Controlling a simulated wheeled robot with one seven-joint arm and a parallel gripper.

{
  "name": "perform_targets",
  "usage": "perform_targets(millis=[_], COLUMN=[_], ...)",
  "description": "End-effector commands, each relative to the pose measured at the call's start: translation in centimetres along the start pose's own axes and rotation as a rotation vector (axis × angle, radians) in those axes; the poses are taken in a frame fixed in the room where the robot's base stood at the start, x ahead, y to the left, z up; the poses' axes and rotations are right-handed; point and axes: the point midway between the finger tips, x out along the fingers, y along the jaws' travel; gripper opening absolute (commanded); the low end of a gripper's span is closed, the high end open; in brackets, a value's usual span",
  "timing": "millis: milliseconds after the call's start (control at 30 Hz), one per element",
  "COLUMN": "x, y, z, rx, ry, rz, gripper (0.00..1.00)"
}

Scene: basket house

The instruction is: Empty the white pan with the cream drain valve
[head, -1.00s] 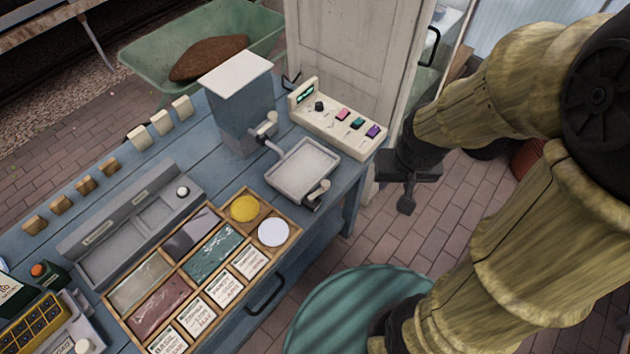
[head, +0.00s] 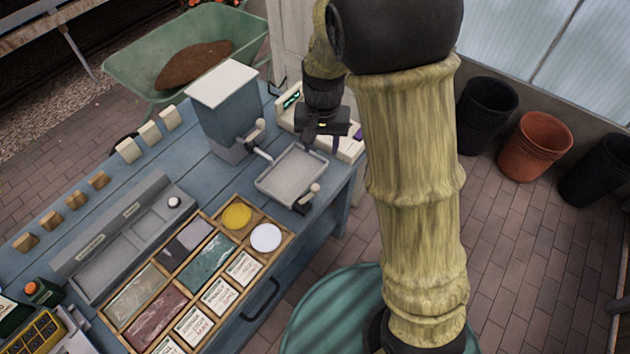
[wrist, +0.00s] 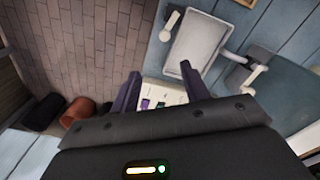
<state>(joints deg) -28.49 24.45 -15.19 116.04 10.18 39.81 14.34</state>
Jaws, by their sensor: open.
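The white pan (head: 291,175) sits near the right end of the blue table, below the spout of a blue-grey dispenser (head: 227,110). It looks empty and light grey-white inside at this size. Its cream drain valve (head: 308,196) is at the pan's front right corner. The pan also shows at the top of the wrist view (wrist: 198,45), with the valve (wrist: 170,25) at its upper left. My gripper (wrist: 158,82) is open and empty, its dark fingers apart above the cream button panel. In the head view it hangs behind and right of the pan, its fingertips hard to make out.
The cream button panel (head: 350,148) is partly hidden behind my gripper. A wooden seed tray (head: 288,238) and a grey sorting trough (head: 130,228) lie left of the pan. Black and orange pots (head: 535,146) stand on the brick floor at right.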

Motion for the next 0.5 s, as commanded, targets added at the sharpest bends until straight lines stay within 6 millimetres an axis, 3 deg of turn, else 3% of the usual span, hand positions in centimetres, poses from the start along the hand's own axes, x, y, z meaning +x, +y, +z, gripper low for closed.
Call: perform_targets(millis=[133,500], x=[0.24,0.55], y=[-1.52,-1.45], z=[-0.51,-0.49], rx=[0.006,0.008], ry=[-0.013,-0.014], rz=[0.011,0.011], gripper=[0.46,0.46])
